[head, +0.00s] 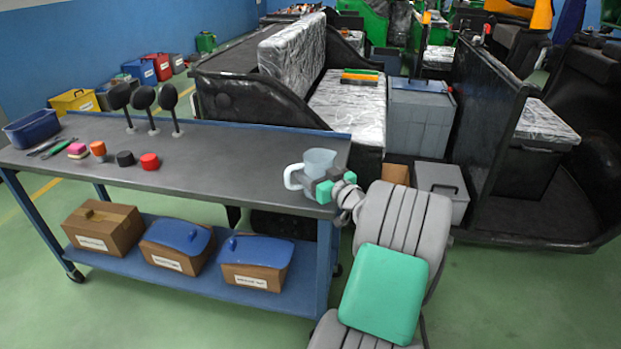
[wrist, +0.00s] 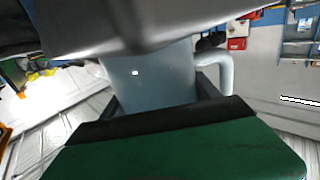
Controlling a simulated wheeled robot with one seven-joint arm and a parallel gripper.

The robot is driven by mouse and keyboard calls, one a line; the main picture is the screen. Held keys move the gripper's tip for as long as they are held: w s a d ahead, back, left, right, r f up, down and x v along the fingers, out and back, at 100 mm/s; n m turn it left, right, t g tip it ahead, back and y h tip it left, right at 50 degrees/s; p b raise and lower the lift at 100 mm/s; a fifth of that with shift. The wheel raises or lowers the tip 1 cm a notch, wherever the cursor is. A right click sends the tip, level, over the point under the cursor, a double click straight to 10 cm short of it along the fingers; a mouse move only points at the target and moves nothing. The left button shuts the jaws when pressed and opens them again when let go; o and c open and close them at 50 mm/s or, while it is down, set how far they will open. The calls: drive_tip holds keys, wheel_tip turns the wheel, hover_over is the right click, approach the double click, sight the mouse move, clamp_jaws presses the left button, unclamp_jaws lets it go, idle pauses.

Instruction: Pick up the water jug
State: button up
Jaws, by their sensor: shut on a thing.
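The water jug (head: 319,160) is pale, translucent blue-grey with a white handle on its left side. It is at the right end of the workbench top in the head view. My gripper (head: 322,187) reaches it from the lower right and is shut on its body. The jug's lower part is hidden by the gripper, so I cannot tell whether it touches the bench. In the wrist view the jug body (wrist: 150,82) fills the middle, with its handle to the right. The gripper's dark and green parts (wrist: 165,122) cross in front of it.
The grey workbench (head: 225,160) holds a blue bin (head: 32,129), small blocks, a red knob-like piece (head: 150,161) and three black mirror-like pieces (head: 145,97). Cardboard boxes (head: 103,226) sit on its lower shelf. A rickshaw body (head: 230,98) stands close behind the bench.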

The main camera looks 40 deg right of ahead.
drive_tip(key=shift+c, duration=1)
drive_tip(key=shift+r, duration=0.2)
